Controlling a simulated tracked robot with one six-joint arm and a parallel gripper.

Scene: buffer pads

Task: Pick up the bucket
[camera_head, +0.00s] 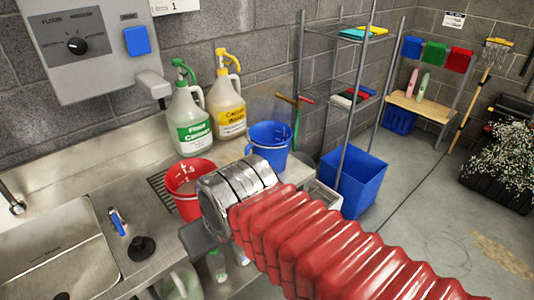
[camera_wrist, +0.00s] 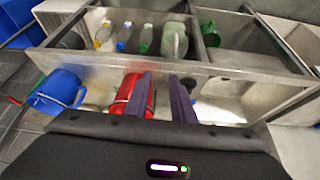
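A red bucket (camera_head: 185,180) stands on the metal counter, partly hidden behind my wrist in the head view. A blue bucket (camera_head: 269,140) stands on the counter to its right. In the wrist view, the red bucket (camera_wrist: 131,88) is beyond my left finger, which covers part of it. The blue bucket (camera_wrist: 62,88) is at the left of that view. My gripper (camera_wrist: 165,88) is open, with two purple fingers apart. A strip of red shows beside the left finger, and I see nothing gripped. In the head view my wrist hides most of the gripper.
Two large spray jugs, one green-labelled (camera_head: 193,122) and one yellow-labelled (camera_head: 227,106), stand behind the buckets. A sink (camera_head: 50,250) is at the left. A wire shelf (camera_head: 335,88) and blue bin (camera_head: 352,178) are at the right. Several bottles (camera_wrist: 125,38) show below the counter.

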